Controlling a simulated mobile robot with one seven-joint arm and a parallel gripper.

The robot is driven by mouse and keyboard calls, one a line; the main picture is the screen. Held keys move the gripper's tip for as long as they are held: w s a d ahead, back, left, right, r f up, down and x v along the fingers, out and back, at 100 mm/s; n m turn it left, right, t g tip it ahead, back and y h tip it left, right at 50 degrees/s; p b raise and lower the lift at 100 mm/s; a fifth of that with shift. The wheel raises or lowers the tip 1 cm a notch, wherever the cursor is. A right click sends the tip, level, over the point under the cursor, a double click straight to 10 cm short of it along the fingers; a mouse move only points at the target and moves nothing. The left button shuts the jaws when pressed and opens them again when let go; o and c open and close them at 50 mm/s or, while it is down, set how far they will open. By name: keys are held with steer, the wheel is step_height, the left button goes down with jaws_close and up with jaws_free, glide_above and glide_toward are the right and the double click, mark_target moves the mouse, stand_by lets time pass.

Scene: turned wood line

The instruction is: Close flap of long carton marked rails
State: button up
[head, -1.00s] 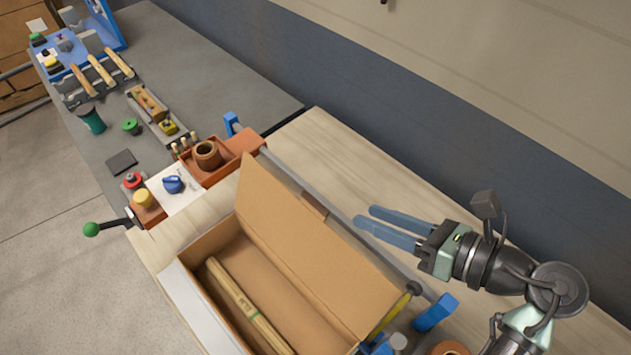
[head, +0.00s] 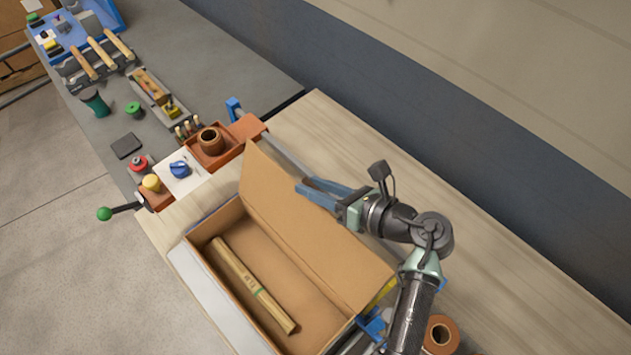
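The long cardboard carton (head: 204,262) lies open on the light wood bench, lower middle of the head view. Its flap (head: 310,235) stands up along the far right long side, tilted back. Inside, a long tan wooden bundle (head: 245,280) with a green band lies on the carton floor. No marking is readable. My gripper (head: 312,190) is at the flap's upper edge, near the middle of that edge. Its two blue fingers show a narrow gap between them. The near fingertip overlaps the edge in the picture; I cannot tell whether it touches or whether the flap is between the fingers.
A grey bar clamp (head: 287,153) with blue ends runs behind the flap. An orange tray (head: 226,153) with a brown pot stands at the carton's far end. A brown roll (head: 440,335) sits lower right. The bench (head: 480,275) right of my arm is clear.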

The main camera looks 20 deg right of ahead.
jaws_close()
stand_by(1.4)
